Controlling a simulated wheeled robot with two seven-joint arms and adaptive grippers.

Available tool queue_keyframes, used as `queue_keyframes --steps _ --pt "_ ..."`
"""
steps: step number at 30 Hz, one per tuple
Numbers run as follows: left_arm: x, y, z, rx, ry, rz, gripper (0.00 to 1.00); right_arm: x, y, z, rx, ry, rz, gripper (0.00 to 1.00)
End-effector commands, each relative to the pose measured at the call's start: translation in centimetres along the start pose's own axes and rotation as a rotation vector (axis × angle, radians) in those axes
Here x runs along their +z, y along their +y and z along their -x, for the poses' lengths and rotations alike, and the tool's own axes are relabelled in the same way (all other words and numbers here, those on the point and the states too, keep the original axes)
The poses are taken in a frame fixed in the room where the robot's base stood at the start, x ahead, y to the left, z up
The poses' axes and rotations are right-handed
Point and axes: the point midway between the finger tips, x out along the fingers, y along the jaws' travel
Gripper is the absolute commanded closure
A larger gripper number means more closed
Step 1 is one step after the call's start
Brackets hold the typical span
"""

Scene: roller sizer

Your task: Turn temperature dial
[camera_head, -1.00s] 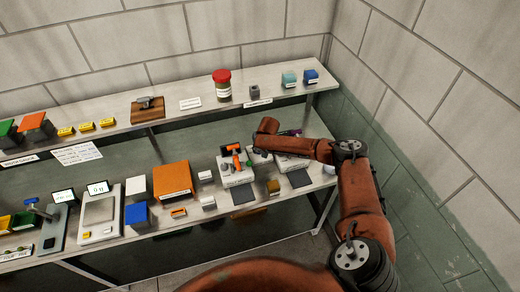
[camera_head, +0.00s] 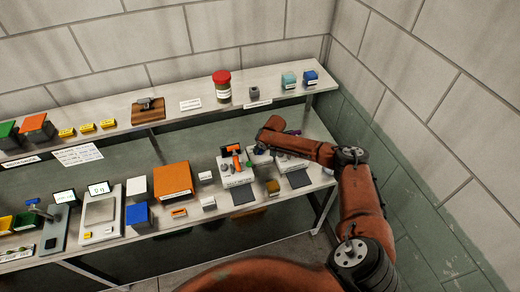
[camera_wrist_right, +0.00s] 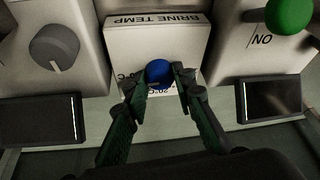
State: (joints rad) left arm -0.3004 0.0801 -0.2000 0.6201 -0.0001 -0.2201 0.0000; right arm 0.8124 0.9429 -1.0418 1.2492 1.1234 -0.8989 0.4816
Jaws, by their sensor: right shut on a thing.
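The temperature dial (camera_wrist_right: 158,72) is a round blue knob on a pale box (camera_wrist_right: 158,36), whose label reads "BRINE TEMP" upside down in the right wrist view. My right gripper (camera_wrist_right: 161,80) has one dark green fingertip on each side of the dial and is shut on it. A small light mark shows at the dial's near edge. In the head view my right gripper is mostly hidden by my arm above the row of machines at the bench's right part. My left gripper is not in view.
A box with a grey dial (camera_wrist_right: 55,47) stands close on the left in the right wrist view. A green knob (camera_wrist_right: 289,14) on another box is close on the right. Dark panels (camera_wrist_right: 270,101) lie in front. A jar (camera_head: 222,87) stands on the upper shelf.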

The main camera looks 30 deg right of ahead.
Motion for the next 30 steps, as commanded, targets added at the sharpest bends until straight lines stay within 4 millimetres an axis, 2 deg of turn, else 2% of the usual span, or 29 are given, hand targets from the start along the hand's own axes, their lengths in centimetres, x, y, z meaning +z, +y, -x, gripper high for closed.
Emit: queue_keyframes --steps 11,30 --pt "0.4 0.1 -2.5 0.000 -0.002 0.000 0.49 0.0 0.3 -0.4 -0.137 -0.007 0.323 1.00" --pt "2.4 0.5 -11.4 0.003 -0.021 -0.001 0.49 -0.2 0.5 -0.8 -0.363 -0.025 0.871 1.00"
